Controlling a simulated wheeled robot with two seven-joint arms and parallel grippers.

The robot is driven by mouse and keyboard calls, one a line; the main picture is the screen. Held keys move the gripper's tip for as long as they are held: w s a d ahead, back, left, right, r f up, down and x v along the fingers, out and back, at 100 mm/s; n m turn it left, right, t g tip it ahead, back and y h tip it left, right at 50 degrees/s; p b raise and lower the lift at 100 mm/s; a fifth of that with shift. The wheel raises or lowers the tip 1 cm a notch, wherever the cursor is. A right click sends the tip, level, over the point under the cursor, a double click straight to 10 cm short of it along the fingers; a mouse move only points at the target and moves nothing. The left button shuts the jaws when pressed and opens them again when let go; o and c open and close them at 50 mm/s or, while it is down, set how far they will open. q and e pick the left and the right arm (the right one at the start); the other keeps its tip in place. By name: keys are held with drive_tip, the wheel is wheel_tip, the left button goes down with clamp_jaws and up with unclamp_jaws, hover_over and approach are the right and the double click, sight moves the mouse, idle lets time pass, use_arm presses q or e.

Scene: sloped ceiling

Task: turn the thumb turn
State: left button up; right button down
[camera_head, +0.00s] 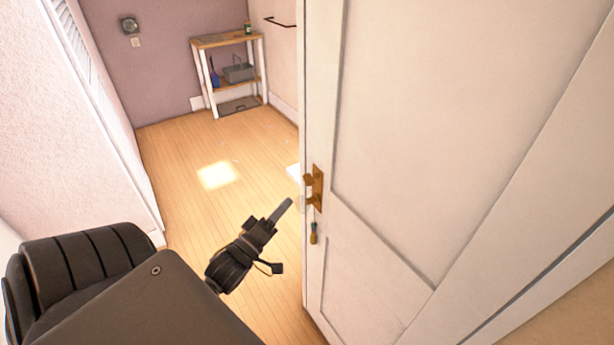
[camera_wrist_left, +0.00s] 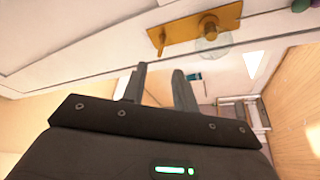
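A brass plate (camera_head: 318,190) is set on the edge side of the white panelled door. In the left wrist view the thumb turn (camera_wrist_left: 158,40) stands out from the plate's left end, beside a clear round knob (camera_wrist_left: 213,46). My left gripper (camera_head: 286,207) is just left of and slightly below the plate, apart from it. In the left wrist view its two fingers (camera_wrist_left: 159,76) are apart with nothing between them, below the thumb turn. My right gripper is not in view.
The door (camera_head: 440,130) fills the right side. A white wall (camera_head: 75,110) stands at the left. Wooden floor (camera_head: 185,160) lies open between, with a shelf unit (camera_head: 228,70) at the back.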

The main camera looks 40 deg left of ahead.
sight(307, 179)
use_arm(q)
drive_tip(key=p+x, duration=0.3)
drive_tip(key=x, duration=0.6)
drive_tip(key=shift+w+r+p, duration=0.1)
drive_tip(key=shift+w+p, duration=0.2)
drive_tip(key=shift+w, duration=0.6)
clamp_jaws()
